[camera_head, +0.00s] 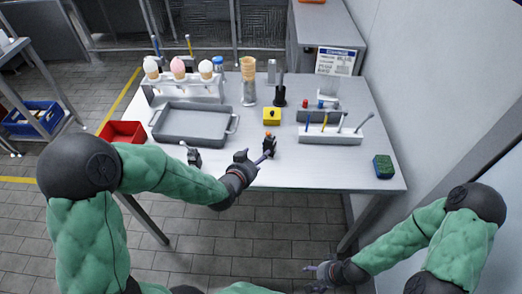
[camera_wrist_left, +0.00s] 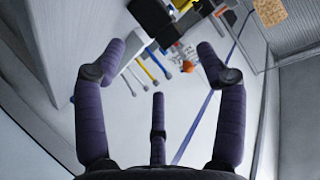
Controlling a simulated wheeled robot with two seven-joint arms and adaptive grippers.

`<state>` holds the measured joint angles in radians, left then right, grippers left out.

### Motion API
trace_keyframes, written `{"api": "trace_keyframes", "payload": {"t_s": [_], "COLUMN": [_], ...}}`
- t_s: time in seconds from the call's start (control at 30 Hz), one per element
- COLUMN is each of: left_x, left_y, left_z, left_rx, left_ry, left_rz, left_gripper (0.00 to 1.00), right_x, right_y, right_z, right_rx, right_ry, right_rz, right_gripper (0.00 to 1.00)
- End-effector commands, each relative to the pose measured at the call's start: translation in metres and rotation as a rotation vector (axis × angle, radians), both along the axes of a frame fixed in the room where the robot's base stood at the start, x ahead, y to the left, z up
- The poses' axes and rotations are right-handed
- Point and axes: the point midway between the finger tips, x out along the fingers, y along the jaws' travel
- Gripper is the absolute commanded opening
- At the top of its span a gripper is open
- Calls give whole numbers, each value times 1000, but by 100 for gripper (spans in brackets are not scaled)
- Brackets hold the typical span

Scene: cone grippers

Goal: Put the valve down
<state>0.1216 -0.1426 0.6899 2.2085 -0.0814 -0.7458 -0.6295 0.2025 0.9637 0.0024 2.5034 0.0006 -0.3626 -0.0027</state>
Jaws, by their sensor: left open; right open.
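A small dark fitting with an orange top (camera_head: 269,140), which looks like the valve, stands on the table (camera_head: 330,175) near its front edge. It seems to show as an orange and metallic piece (camera_wrist_left: 187,66) in the left wrist view, beyond the fingertips. My left gripper (camera_head: 257,160) is open over the front of the table, right beside this fitting. In the left wrist view its purple fingers (camera_wrist_left: 160,65) are spread with nothing between them. My right gripper (camera_head: 318,276) is open and empty, low in front of the table.
A grey tray (camera_head: 155,138), a red bin (camera_head: 122,132) and a small grey-black device (camera_head: 194,157) are left of the gripper. A yellow box (camera_head: 271,117) and a white tool rack (camera_head: 345,137) stand behind.

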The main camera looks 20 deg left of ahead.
Motion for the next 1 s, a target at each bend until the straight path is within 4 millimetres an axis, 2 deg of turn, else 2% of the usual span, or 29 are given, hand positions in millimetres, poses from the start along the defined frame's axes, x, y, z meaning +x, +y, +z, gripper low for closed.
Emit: {"api": "trace_keyframes", "payload": {"t_s": [0.1,0.3,1.0], "left_x": [-13,-23,-24], "left_y": [2,3,3], "left_z": [8,11,11], "left_rx": [1,-1,0], "left_ry": [-2,-1,0], "left_rz": [1,1,1], "left_gripper": [72,72,72], "right_x": [0,0,0], "right_y": [0,0,0], "right_z": [5,7,7], "right_rx": [0,0,0], "right_ry": [0,0,0], "right_rz": [0,0,0], "right_gripper": [70,70,70]}}
